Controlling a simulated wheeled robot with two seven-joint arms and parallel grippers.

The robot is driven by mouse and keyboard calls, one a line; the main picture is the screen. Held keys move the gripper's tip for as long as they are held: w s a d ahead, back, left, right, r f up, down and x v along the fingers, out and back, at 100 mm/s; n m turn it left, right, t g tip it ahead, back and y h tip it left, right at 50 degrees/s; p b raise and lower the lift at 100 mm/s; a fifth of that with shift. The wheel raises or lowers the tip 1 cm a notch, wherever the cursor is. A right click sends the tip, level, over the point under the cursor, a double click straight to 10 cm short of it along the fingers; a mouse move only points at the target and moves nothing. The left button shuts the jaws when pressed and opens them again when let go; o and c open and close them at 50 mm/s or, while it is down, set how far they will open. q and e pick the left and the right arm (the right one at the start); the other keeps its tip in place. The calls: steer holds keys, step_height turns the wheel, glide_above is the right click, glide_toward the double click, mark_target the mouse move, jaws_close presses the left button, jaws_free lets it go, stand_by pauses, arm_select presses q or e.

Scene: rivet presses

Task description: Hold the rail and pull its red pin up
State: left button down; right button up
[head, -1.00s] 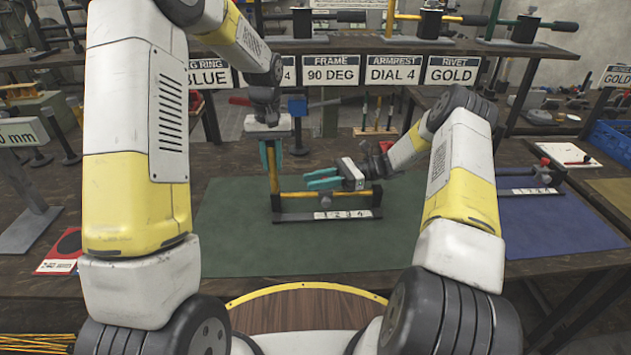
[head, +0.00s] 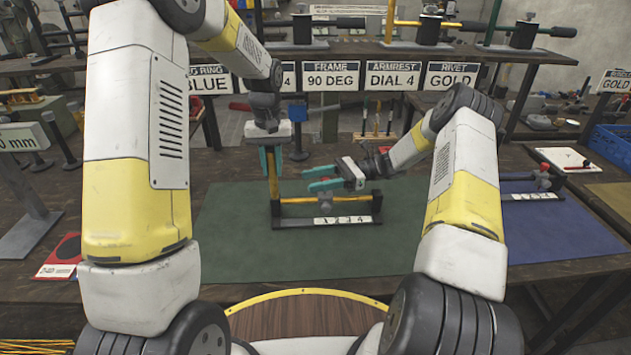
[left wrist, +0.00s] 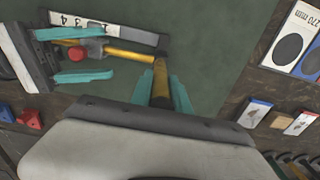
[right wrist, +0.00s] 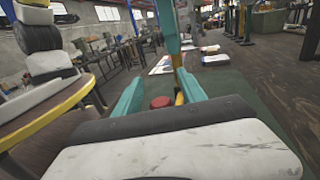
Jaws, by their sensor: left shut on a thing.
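The rail is a yellow rod (head: 300,200) lying over a black base numbered 1 2 3 4 (head: 340,221), with a yellow upright at its left end. My left gripper (head: 270,160) is shut on this upright (left wrist: 160,82) from above. A red pin (left wrist: 75,54) sits on a grey slider on the rod. It also shows in the right wrist view (right wrist: 160,102). My right gripper (head: 322,178) is open, its teal fingers on either side of the pin and apart from each other. Whether they touch the pin cannot be told.
The stand rests on a green mat (head: 240,245). A second rail (head: 567,196) stands on a blue mat (head: 560,230) at the right. Signs (head: 335,78) and presses line the shelf behind. The front of the green mat is clear.

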steer(key=shift+d, duration=0.1)
steer(key=v, duration=1.2)
